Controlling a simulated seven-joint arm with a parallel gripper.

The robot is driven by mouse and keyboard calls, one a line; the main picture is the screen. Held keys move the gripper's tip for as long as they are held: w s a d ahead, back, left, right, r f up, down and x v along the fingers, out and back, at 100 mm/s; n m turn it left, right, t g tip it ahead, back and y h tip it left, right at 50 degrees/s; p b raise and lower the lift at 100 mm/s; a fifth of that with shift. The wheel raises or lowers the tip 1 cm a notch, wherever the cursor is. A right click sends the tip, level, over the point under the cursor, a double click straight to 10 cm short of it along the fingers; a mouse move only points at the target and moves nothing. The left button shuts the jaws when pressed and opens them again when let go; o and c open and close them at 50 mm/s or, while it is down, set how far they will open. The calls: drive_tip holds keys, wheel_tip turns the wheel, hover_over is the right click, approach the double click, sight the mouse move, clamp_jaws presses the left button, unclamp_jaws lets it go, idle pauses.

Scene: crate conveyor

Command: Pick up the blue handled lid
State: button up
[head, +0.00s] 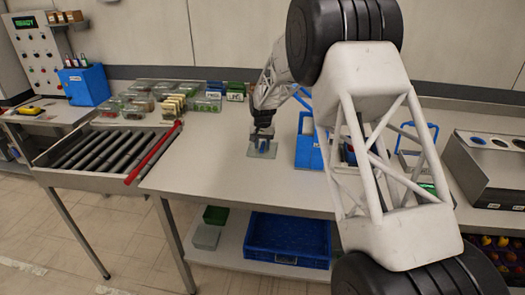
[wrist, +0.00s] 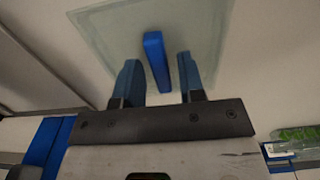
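The lid is a clear, flat square plate (head: 262,153) with an upright blue handle, and it lies on the grey table. In the wrist view the clear plate (wrist: 105,35) spreads under my gripper (wrist: 160,80), and the blue handle (wrist: 156,60) stands between the two blue fingers. A gap shows on both sides of the handle, so the fingers are open and do not visibly touch it. In the head view my gripper (head: 262,140) points down over the lid and partly hides the handle.
A blue crate (head: 308,152) stands just right of the lid. Clear containers (head: 207,103) and green boxes stand at the back. A roller conveyor (head: 100,150) with a red bar (head: 153,152) is at left. A grey bin unit (head: 490,160) is at right. The table's front left is clear.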

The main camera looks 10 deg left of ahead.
sight(262, 145)
clamp_jaws()
drive_tip(key=shift+r, duration=0.1)
drive_tip(key=shift+r, duration=0.7)
wheel_tip(262, 145, up, 2)
drive_tip(key=shift+r, duration=0.2)
drive_tip(key=s+d, duration=0.2)
drive_tip(key=s, duration=0.3)
drive_tip(key=s+d, duration=0.1)
drive_tip(key=s, duration=0.4)
drive_tip(key=s+d+r, duration=0.1)
drive_tip(key=s+d, duration=0.1)
drive_tip(key=s, duration=0.3)
drive_tip(key=shift+d, duration=0.3)
